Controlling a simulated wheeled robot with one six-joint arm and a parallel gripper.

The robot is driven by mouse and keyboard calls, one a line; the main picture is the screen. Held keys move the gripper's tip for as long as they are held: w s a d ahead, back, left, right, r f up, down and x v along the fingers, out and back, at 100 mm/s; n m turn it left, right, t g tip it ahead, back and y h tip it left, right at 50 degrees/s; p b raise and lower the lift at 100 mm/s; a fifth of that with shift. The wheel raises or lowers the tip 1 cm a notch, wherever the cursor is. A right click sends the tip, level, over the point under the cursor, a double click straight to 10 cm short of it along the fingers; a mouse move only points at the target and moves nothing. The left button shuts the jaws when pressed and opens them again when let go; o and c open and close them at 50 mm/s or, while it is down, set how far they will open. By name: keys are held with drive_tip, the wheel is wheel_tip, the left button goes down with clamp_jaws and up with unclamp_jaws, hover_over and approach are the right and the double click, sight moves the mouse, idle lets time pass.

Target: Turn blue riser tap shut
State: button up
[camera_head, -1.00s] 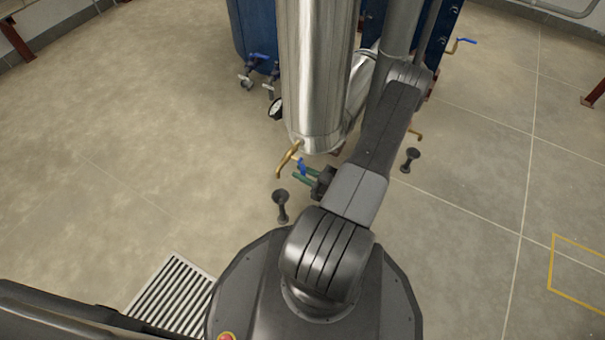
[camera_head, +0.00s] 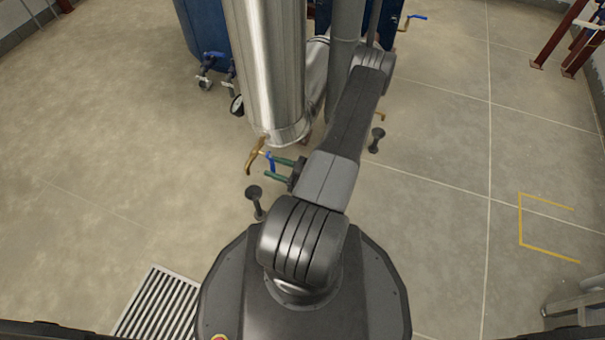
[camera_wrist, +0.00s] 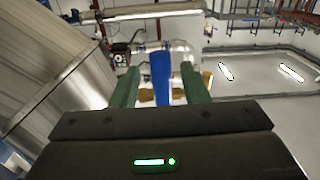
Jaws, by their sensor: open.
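The blue tap handle (camera_head: 271,162) is a flat lever on a brass tap (camera_head: 254,158) low at the foot of the steel column (camera_head: 265,75). My gripper (camera_head: 269,166) has green fingers, and they are open around the lever. In the wrist view the blue lever (camera_wrist: 161,78) stands upright between the two fingers of my gripper (camera_wrist: 160,84), with a gap on each side. Brass parts show behind the fingers there. The tap's body is partly hidden by the lever and fingers.
A dark funnel stand (camera_head: 256,200) is just in front of the tap, and another (camera_head: 376,139) stands right of my arm. A blue tank (camera_head: 205,30) is behind the column. A floor grate (camera_head: 156,305) lies front left. Open floor lies on both sides.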

drive_tip(key=p+v, duration=0.3)
drive_tip(key=v, duration=0.9)
drive_tip(key=shift+d, duration=0.3)
drive_tip(key=shift+a, duration=0.1)
drive_tip(key=shift+b+x, duration=1.7)
drive_tip(key=shift+x, duration=4.9)
drive_tip(key=shift+s, duration=0.1)
